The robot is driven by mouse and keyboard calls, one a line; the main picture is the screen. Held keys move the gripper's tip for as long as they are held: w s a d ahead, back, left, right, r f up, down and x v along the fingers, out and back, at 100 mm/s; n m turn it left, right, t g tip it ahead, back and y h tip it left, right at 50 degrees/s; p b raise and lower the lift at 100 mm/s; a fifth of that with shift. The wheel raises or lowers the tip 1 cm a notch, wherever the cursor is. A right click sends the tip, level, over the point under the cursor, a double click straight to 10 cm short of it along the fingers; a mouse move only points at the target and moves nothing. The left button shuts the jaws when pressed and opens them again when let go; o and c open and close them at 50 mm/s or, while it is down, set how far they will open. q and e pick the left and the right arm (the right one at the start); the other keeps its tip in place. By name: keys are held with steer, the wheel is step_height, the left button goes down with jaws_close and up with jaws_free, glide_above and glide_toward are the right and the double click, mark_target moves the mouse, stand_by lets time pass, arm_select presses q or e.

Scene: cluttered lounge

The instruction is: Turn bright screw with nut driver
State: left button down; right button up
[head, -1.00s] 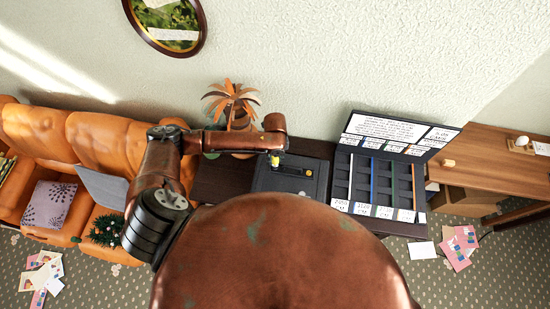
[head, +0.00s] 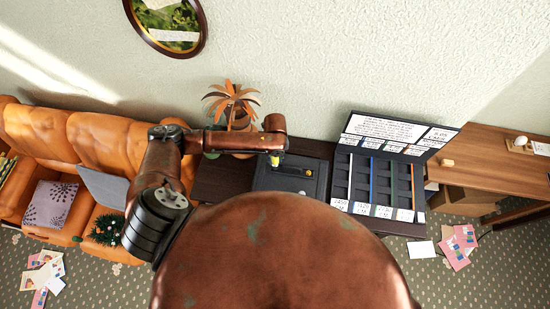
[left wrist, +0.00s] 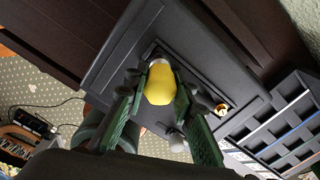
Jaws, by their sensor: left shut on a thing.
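My left gripper (left wrist: 158,92) has green fingers and is shut on the yellow handle (left wrist: 160,84) of the nut driver, above a dark panel (left wrist: 115,75). The driver's shaft and tip are mostly hidden behind the handle. A bright brassy screw (left wrist: 221,109) sits in the panel to the right of the gripper in the left wrist view. A grey metal cylinder (left wrist: 177,141) shows below the handle. In the head view my left gripper (head: 276,160) is small and hangs over the far part of the panel (head: 265,182). My right gripper is not in view.
An open compartment case (head: 352,175) with white labels stands right of the panel on the dark table (head: 215,180). A potted plant (head: 238,122) stands behind my left arm. An orange sofa (head: 95,140) is at left, a wooden desk (head: 480,170) at right.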

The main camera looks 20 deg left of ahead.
arm_select(q)
steer(key=shift+f+b, duration=0.4)
steer(key=shift+f, duration=0.55)
steer(key=m, duration=0.3)
steer(key=shift+w+r, duration=0.1)
steer(key=shift+m, duration=1.5)
steer(key=m, duration=0.5)
steer(key=shift+m, duration=0.5)
